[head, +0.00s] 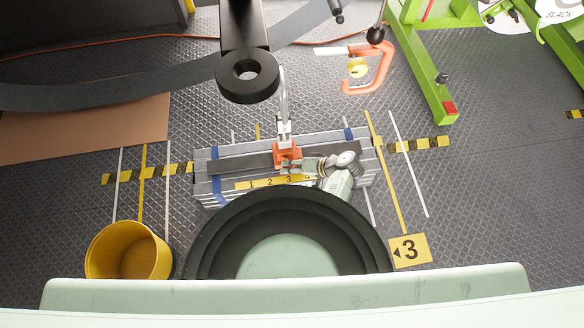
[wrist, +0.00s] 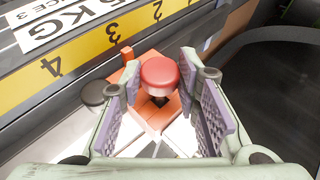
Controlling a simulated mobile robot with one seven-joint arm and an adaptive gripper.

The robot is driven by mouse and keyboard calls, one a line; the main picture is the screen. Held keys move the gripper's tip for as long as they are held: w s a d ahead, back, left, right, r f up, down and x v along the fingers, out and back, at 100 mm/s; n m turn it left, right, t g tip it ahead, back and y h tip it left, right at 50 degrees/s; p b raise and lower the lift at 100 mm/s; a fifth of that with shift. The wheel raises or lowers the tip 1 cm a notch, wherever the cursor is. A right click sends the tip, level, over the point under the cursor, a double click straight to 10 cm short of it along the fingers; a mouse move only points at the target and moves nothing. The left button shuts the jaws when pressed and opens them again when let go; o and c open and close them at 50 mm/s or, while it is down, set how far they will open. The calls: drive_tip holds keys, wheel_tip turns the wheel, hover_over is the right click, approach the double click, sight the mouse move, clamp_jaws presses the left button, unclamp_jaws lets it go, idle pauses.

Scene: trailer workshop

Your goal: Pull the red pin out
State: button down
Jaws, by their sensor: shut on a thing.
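The red pin (wrist: 160,76) has a round red head and a dark shaft. It stands in an orange block (wrist: 152,112) in the wrist view; its lower end is hidden in the block. My gripper (wrist: 159,66) has its two purple-padded fingers on either side of the pin, shut on it just below or at the head. In the head view the orange block (head: 286,151) sits on the grey beam, with a metal hook above it. My gripper (head: 296,165) reaches it from the right; the pin cannot be made out there.
A yellow number scale (wrist: 88,45) runs beside the block, and a dark round knob (wrist: 93,93) is close to the left finger. A yellow bucket (head: 129,251) stands at lower left. An orange clamp (head: 380,70) and a green frame (head: 427,62) are at upper right.

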drive_tip(key=shift+s, duration=0.1)
drive_tip(key=shift+s+d+f+p, duration=0.15)
drive_tip(key=shift+s+p, duration=0.45)
drive_tip(key=shift+s, duration=0.85)
drive_tip(key=shift+s+d+p, duration=0.15)
drive_tip(key=shift+s+p, duration=0.45)
drive_tip(key=shift+s, duration=0.95)
drive_tip(key=shift+s+d+p, duration=0.25)
drive_tip(key=shift+s+p, duration=0.35)
drive_tip(key=shift+s, duration=0.65)
